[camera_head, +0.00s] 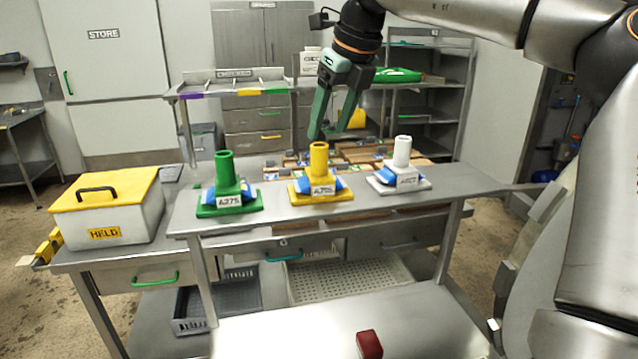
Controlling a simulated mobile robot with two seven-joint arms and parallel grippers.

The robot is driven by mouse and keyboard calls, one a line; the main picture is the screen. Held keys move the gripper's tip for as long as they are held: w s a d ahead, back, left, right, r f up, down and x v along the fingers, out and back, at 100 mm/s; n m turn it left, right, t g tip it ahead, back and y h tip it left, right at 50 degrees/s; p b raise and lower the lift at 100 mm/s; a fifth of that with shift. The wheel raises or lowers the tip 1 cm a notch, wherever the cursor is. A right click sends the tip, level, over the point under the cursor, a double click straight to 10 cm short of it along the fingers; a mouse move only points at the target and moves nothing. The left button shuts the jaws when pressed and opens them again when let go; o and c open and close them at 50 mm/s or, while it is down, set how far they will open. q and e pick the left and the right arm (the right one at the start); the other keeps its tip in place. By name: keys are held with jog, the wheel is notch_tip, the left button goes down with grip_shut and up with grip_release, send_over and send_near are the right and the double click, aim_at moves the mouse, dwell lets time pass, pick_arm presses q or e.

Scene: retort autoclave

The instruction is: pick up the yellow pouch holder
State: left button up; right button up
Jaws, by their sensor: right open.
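The yellow pouch holder (319,187) stands upright in the middle of the raised steel shelf. It has a flat base, a tall round post and a blue pouch with a white label that looks like A276. A green holder (228,187) labelled A275 stands to its left and a white holder (400,171) to its right. My right gripper (331,133) reaches in from the upper right, pointing down. Its green fingers are apart and empty, close above or behind the top of the yellow post; the exact depth is unclear. My left gripper is not in view.
A white box with a yellow lid (105,209) marked HELD stands on the left table. Behind the shelf lie several small items in brown trays (375,152). A dark red block (369,344) lies on the front steel surface, which is otherwise clear.

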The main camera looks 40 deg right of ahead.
aim_at(322, 171)
jog(key=x, duration=0.6)
jog(key=shift+s+a+p, duration=0.1)
jog(key=shift+p, duration=0.3)
grip_shut()
dwell(1.0)
